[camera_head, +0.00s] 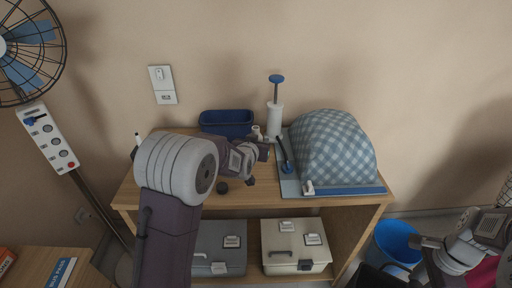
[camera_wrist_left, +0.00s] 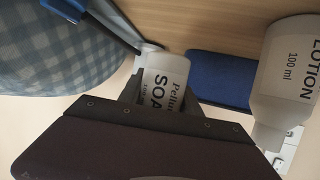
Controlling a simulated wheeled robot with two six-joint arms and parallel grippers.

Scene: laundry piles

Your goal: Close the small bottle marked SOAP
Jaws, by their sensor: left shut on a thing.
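The small white SOAP bottle (camera_wrist_left: 165,78) is between the fingers of my left gripper (camera_wrist_left: 160,100), which is shut on it; the dark gripper body hides its lower part in the left wrist view. In the head view, my left gripper (camera_head: 264,150) is over the back of the shelf top, with a small white bottle top (camera_head: 257,131) showing just behind it. I cannot tell whether that top carries a cap. A small dark round piece (camera_head: 222,187), perhaps a cap, lies on the shelf top. My right gripper (camera_head: 420,242) is far right, near a blue bin; its jaw opening is unclear.
A white LOTION bottle (camera_wrist_left: 285,70) stands near the SOAP bottle. A blue tray (camera_head: 226,122) is behind my left arm. A white pump with a blue knob (camera_head: 275,112), a blue brush (camera_head: 286,168) and a checked cloth mound (camera_head: 330,148) crowd the right. The front strip is mostly clear.

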